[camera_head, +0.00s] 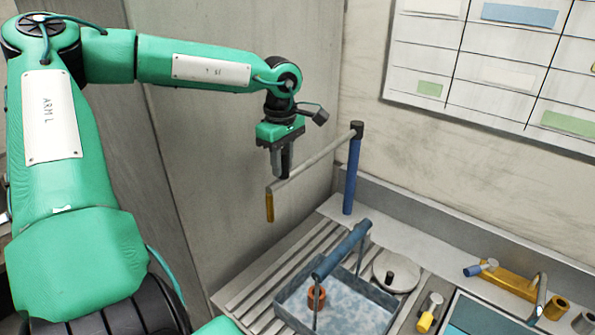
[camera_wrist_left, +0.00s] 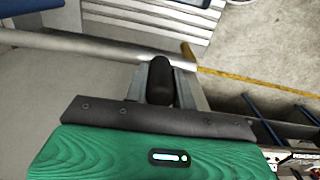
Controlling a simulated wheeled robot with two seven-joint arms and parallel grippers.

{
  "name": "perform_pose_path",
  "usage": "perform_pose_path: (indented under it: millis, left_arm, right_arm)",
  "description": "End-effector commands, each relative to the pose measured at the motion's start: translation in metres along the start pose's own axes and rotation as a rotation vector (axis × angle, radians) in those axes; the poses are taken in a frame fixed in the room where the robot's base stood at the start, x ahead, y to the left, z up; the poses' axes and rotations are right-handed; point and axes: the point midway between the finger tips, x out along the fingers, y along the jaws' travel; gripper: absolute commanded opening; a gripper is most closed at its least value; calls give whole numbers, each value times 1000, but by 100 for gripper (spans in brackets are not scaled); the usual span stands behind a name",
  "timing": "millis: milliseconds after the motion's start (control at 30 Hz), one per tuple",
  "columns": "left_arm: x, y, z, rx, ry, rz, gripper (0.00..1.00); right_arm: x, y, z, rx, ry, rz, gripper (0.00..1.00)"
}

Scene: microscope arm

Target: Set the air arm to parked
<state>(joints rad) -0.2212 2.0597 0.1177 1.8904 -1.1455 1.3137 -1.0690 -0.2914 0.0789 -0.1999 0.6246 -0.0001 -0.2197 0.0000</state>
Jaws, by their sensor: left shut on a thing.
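The air arm is a grey bar (camera_head: 318,156) reaching out left from the top of a blue post (camera_head: 351,175) at the back of the counter. A brass-coloured nozzle (camera_head: 269,206) hangs from its free end. My left gripper (camera_head: 281,172) comes down from above at the bar near that end. In the left wrist view the fingers (camera_wrist_left: 162,88) are closed around a black knob (camera_wrist_left: 161,78) at the bar (camera_wrist_left: 90,48), with the nozzle (camera_wrist_left: 187,53) just beyond. The fingers partly hide the knob. My right gripper is not in view.
Below and right of the bar is a sink-like basin (camera_head: 284,310) with a blue bar (camera_head: 342,250) over it and an orange item (camera_head: 316,297) inside. A round grey lid (camera_head: 397,273) and a brass fixture (camera_head: 505,281) stand farther right. The wall is close behind the post.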

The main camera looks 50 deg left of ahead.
Motion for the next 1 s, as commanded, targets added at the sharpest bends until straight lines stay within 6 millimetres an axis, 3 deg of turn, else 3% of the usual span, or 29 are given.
perform_pose_path:
  millis: [133, 433, 467, 567, 867, 1000]
  left_arm:
    - [-2, 1, -12, -2, 1, 6, 0]
    - [-2, 1, -13, -1, 4, 5, 0]
    - [-3, 1, -13, -1, 4, 5, 29]
    - [-2, 1, -13, -1, 3, 4, 47]
    - [-2, 0, -12, 0, 1, 2, 47]
    - [-13, 1, -13, -1, 1, 6, 47]
  right_arm:
    - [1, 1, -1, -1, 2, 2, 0]
    - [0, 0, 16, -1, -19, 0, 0]
    - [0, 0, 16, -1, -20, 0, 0]
    - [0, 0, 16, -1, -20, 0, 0]
    - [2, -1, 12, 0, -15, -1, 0]
    - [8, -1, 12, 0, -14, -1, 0]
